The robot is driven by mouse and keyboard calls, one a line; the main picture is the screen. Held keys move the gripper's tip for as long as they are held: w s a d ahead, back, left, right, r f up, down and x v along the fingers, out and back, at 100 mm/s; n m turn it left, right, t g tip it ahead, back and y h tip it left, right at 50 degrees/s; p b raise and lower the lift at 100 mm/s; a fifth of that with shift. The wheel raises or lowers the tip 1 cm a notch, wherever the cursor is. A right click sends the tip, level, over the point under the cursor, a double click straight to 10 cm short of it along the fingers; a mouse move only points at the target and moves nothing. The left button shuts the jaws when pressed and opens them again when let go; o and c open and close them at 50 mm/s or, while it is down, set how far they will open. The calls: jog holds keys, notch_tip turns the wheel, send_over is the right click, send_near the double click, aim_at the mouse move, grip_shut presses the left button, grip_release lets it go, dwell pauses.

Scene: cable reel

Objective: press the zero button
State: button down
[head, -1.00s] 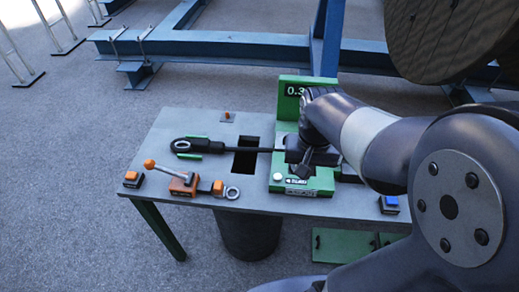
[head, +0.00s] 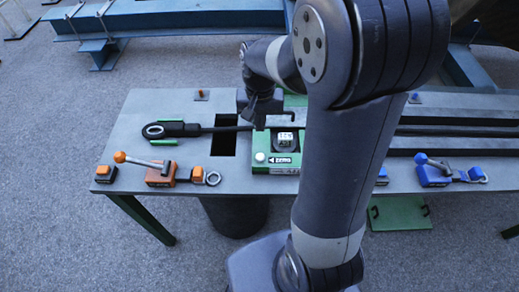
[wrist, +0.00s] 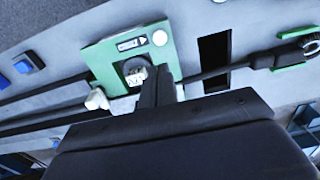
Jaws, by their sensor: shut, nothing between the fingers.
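The green device (head: 284,166) sits on the grey table. The zero button is a white round button (head: 260,157) at its front left corner, beside a label with an arrow. In the wrist view the button (wrist: 160,38) shows clear and uncovered, beyond my fingertips. My gripper (head: 258,122) is shut and empty, behind the button in the head view and apart from it. In the wrist view its closed fingers (wrist: 157,78) stand beside the round black counter (wrist: 135,73).
A black cable with an eye end (head: 155,130) lies left of the device, across a dark rectangular opening (head: 224,138). An orange lever (head: 145,164) and an orange button (head: 104,173) are at the front left; a blue lever (head: 435,170) is at the right.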

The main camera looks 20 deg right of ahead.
aim_at(260, 158)
notch_tip(260, 158, down, 13)
jog(key=shift+f+p, duration=0.15)
jog(key=shift+p, duration=0.6)
jog(key=shift+f+b, duration=0.8)
jog(key=shift+b, duration=0.1)
jog(key=shift+s+f+b, duration=0.35)
jog(key=shift+f+b, duration=0.05)
notch_tip(260, 158, up, 15)
jog(key=p, duration=0.2)
jog(key=shift+w, duration=0.3)
